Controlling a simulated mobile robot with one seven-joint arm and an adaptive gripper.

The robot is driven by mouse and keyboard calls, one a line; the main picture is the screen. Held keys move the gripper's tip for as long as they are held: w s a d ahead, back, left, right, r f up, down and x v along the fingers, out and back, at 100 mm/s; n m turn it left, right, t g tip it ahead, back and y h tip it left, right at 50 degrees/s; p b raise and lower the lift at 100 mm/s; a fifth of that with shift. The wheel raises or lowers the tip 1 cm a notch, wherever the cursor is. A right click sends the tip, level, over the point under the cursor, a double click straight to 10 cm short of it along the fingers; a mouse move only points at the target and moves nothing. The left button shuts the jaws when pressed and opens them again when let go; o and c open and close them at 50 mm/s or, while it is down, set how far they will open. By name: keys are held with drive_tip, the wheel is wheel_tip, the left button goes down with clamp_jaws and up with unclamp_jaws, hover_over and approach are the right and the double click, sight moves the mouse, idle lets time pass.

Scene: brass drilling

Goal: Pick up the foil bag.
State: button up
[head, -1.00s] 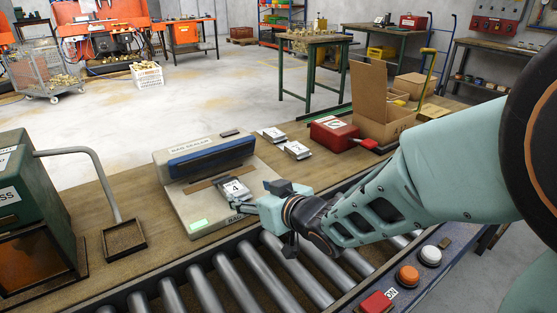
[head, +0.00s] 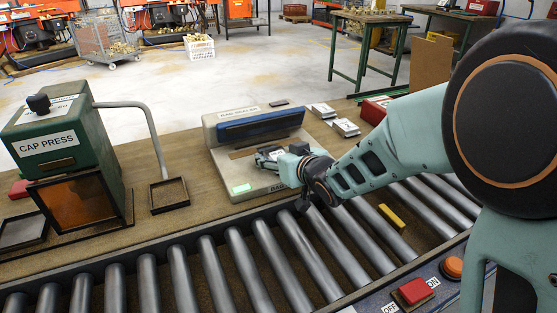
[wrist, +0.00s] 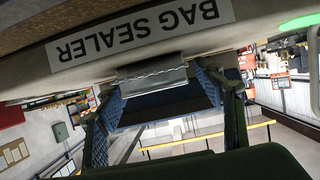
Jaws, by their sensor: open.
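The bag sealer (head: 225,165) is a beige machine with a blue bar, standing on the bench beside the rollers. My gripper (head: 268,156) is low over the right part of its plate; in the head view the fingers cover most of what lies there. In the wrist view my gripper (wrist: 158,95) has its two fingers apart. A small grey piece with a crimped edge, apparently the foil bag (wrist: 152,78), shows between them, below the upside-down BAG SEALER label. I cannot tell whether either finger touches it.
Two small pale labelled packets (head: 345,127) lie right of the sealer. A green cap press (head: 60,140) and a small tray on a bent arm (head: 168,195) stand to the left. A roller conveyor (head: 235,265) runs in front, with a yellow bar (head: 391,217) on it.

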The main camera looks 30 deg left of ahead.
drive_tip(key=c, duration=1.5)
drive_tip(key=shift+r, duration=0.15)
